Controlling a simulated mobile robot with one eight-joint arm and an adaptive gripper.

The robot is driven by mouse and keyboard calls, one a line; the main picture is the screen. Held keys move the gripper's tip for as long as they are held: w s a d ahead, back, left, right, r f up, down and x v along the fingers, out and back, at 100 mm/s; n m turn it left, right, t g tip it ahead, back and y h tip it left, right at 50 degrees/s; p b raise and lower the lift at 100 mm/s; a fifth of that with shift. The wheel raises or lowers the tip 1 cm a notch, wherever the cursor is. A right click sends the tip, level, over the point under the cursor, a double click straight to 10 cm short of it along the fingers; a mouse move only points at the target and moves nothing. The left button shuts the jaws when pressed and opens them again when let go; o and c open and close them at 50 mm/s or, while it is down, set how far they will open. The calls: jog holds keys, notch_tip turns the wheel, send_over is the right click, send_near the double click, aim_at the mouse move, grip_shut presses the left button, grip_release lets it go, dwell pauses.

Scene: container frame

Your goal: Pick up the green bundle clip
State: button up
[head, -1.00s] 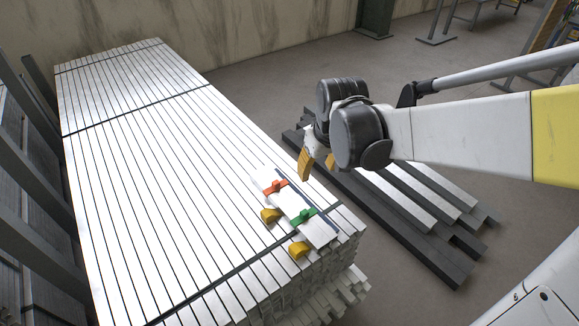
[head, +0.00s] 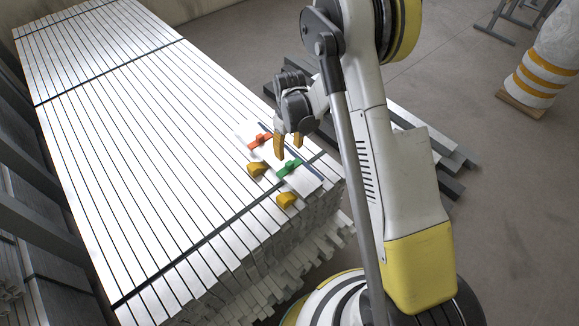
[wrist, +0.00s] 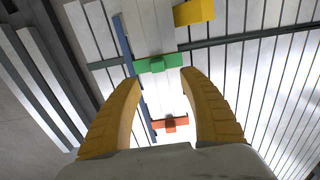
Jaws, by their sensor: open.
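The green bundle clip (head: 289,168) lies across a short bundle of pale bars on top of the large metal stack. It also shows in the wrist view (wrist: 158,64), ahead of the fingertips. My gripper (head: 288,151) is open and empty, its two yellow fingers pointing down above the bundle, close to the green clip. In the wrist view the fingers (wrist: 163,80) are spread wide with the clip just beyond their tips. A gap seems to remain between fingers and clip. An orange-red clip (head: 260,141) sits farther along the same bundle.
A dark strap (head: 215,236) crosses the stack near the green clip. Loose beams (head: 452,158) lie on the floor to the right.

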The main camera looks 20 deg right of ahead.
aim_at(290, 163)
notch_tip(290, 163, down, 9)
jog(key=b, duration=0.4)
jog(key=shift+w+d, duration=0.1)
jog(key=shift+d, duration=0.05)
jog(key=shift+r, duration=0.1)
grip_shut()
